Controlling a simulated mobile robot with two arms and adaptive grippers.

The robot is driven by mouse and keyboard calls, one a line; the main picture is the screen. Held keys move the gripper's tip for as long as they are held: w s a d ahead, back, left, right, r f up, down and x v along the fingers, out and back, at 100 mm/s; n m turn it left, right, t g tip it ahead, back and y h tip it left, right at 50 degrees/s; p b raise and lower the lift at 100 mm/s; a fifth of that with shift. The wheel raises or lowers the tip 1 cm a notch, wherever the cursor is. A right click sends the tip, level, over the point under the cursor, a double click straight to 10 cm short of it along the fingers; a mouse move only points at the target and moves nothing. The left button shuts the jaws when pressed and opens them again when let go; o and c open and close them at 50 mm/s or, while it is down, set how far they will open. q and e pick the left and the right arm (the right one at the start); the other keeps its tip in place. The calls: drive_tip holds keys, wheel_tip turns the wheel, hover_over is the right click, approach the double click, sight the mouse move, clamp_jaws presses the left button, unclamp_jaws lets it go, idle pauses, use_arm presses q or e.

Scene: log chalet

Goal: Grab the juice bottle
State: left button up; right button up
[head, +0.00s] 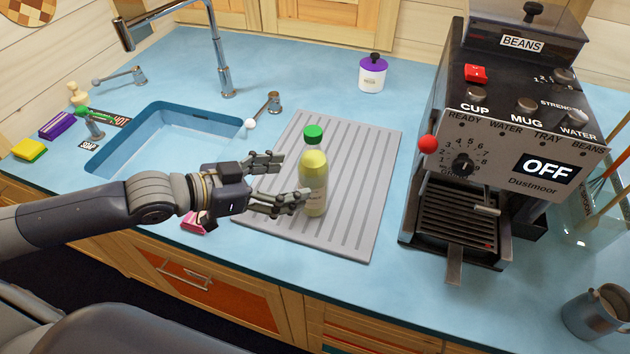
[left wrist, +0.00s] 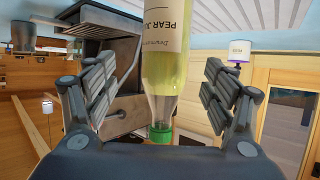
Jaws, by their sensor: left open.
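The juice bottle (head: 313,181) is pale yellow-green with a green cap and stands upright on the grey ribbed drying mat (head: 360,190). My left gripper (head: 292,180) is open just left of the bottle, its fingers pointing at it. In the left wrist view the bottle (left wrist: 167,60) appears upside down between the two open fingers of the gripper (left wrist: 170,95), with part of its pear label showing. Gaps show between the fingers and the bottle on both sides. My right gripper is in neither view.
A coffee machine (head: 505,140) stands to the right of the mat. A sink (head: 170,135) with a tall tap (head: 220,60) is at the left. A purple and white jar (head: 373,73) is behind the mat. A grey mug (head: 597,312) stands at the right front.

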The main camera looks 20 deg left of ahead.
sight(300, 178)
use_arm(q)
drive_tip(key=shift+w+d+f, duration=0.25)
drive_tip(key=shift+w+d, duration=0.15)
drive_tip(key=shift+w, duration=0.15)
drive_tip(key=shift+w+d+f+p, duration=0.15)
drive_tip(key=shift+w+p, duration=0.05)
drive_tip(key=shift+p, duration=0.1)
drive_tip(key=shift+w+d+f, duration=0.1)
drive_tip(key=shift+d, duration=0.05)
drive_tip(key=shift+w+d+f, duration=0.15)
drive_tip(key=shift+w+d, duration=0.05)
drive_tip(key=shift+w, duration=0.1)
drive_tip(key=p+x, duration=0.1)
drive_tip(key=x, duration=0.2)
drive_tip(key=shift+w+f+p, duration=0.35)
drive_tip(key=shift+w, duration=0.05)
drive_tip(key=shift+w+d+f, duration=0.25)
drive_tip(key=shift+w, duration=0.05)
drive_tip(key=shift+s, duration=0.1)
drive_tip(key=shift+c, duration=0.8)
drive_tip(key=c, duration=1.3)
drive_tip(key=shift+r, duration=0.15)
drive_tip(key=c, duration=0.3)
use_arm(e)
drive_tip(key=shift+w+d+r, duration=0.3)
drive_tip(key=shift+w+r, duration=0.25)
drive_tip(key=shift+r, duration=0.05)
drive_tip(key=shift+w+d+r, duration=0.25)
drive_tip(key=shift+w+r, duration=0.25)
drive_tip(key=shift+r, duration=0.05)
